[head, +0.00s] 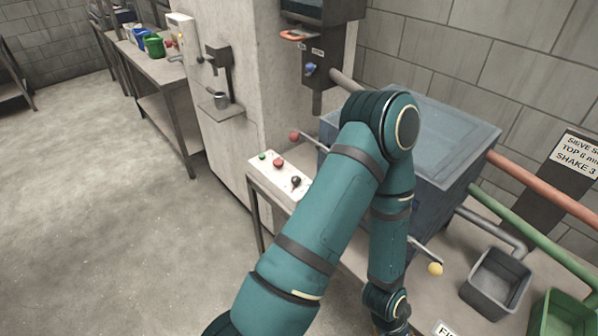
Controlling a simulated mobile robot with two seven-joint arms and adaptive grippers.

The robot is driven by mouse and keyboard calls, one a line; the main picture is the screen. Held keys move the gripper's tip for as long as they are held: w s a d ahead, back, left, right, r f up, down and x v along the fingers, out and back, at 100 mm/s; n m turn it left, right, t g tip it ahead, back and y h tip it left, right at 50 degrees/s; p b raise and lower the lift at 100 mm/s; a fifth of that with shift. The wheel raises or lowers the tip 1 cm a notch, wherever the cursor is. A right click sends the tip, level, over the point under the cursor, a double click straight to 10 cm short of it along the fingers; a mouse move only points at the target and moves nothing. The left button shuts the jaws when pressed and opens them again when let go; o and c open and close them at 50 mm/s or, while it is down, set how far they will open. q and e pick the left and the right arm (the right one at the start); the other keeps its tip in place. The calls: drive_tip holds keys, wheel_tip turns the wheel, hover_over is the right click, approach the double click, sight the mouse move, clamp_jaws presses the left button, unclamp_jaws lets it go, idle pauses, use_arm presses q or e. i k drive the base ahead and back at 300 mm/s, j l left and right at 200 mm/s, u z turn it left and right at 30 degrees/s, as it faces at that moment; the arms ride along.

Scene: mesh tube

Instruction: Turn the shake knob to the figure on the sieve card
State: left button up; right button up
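The sieve card (577,156) is on the right, cut off by the picture edge; it reads "SIEVE S…", "TOP 6 m…", "SHAKE 3". A white control panel (268,176) left of my arm carries a black knob (295,181), a red button (278,162) and a green button (262,156). A blue knob (310,68) is on a grey box higher up. Labels are too small to read, so I cannot tell which is the shake knob, nor its setting. One teal arm of mine rises from the bottom and bends down again; no gripper shows.
A large blue-grey machine (450,130) stands behind my arm, with a yellow-ended lever (435,268) and a red-ended lever (294,136). A grey bin (497,283) and a green bin (566,318) are lower right. The floor (100,220) at left is clear.

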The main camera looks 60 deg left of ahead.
sight(297, 181)
drive_tip(key=k+j, duration=0.1)
drive_tip(key=j, duration=0.3)
drive_tip(key=j+z, duration=0.1)
drive_tip(key=j, duration=0.3)
drive_tip(key=k+j, duration=0.15)
drive_tip(key=j, duration=0.25)
drive_tip(key=k+j+z, duration=0.1)
drive_tip(key=j, duration=0.25)
drive_tip(key=k+j, duration=0.1)
drive_tip(key=j, duration=0.3)
drive_tip(key=z, duration=0.05)
